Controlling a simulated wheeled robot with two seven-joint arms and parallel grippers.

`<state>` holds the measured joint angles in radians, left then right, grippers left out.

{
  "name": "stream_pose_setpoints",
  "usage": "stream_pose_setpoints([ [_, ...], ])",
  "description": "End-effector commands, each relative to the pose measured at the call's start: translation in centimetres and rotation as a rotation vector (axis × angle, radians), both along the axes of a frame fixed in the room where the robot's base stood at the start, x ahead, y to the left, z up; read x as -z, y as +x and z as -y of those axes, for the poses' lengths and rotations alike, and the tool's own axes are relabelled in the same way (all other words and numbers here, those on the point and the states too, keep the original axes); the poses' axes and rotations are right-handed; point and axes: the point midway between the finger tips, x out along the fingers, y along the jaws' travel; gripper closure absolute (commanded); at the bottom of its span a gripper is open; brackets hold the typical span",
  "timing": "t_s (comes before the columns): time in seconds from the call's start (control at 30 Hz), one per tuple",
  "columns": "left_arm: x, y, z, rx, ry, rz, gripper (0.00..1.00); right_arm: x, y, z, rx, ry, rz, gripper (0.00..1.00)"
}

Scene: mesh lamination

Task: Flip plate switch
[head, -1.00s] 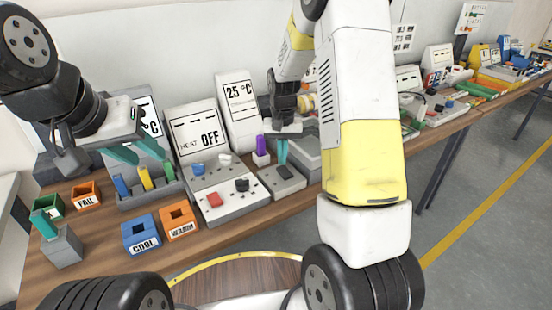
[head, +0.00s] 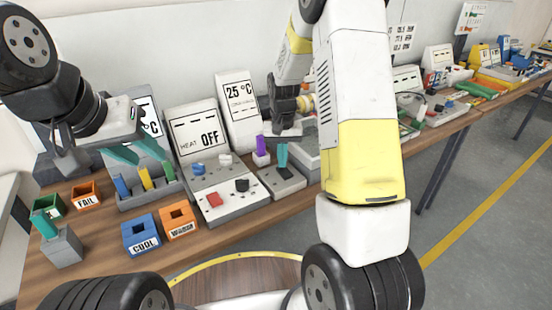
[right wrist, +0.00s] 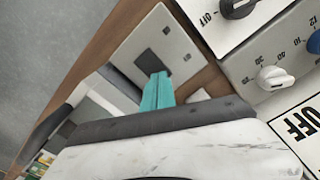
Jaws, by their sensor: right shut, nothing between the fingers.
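The plate switch is a small grey box (head: 289,187) with a dark rocker (head: 284,172) on top, right of the control panel. In the right wrist view the light plate (right wrist: 183,45) carries the dark square rocker (right wrist: 149,63) and a small mark at each end. My right gripper (head: 282,165) is shut and empty, pointing down. Its teal fingertips (right wrist: 158,76) are at the rocker's edge and hide part of it; I cannot tell whether they press on it. My left gripper (head: 150,160) is open and empty above the tray of coloured blocks at the left.
The control panel (head: 225,198) with knobs and a red button stands just left of the switch, its display (head: 197,130) reading HEAT OFF. A purple block (head: 260,145) stands close behind the switch. Blue COOL (head: 141,237) and orange WARM (head: 179,221) boxes sit near the front edge.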

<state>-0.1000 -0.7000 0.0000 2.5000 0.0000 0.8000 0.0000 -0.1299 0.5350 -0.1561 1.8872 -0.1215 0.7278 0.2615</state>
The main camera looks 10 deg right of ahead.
Motion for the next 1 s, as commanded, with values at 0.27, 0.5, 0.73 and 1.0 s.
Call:
stream_pose_setpoints([
  [0.27, 0.0, 0.0, 0.0, 0.000, 0.000, 0.000, 0.64, 0.4, 0.0, 0.0, 0.000, 0.000, 0.000, 1.00],
  [0.5, 0.0, 0.0, 0.0, 0.000, 0.000, 0.000, 0.64, 0.6, 0.0, 0.0, 0.000, 0.000, 0.000, 1.00],
  [0.73, 0.0, 0.0, 0.0, 0.000, 0.000, 0.000, 0.64, -0.9, 0.0, 0.0, 0.000, 0.001, 0.002, 1.00],
  [1.0, 0.0, 0.0, 0.0, 0.000, 0.000, 0.000, 0.64, -3.1, 0.0, 0.0, 0.000, 0.000, 0.002, 1.00],
])
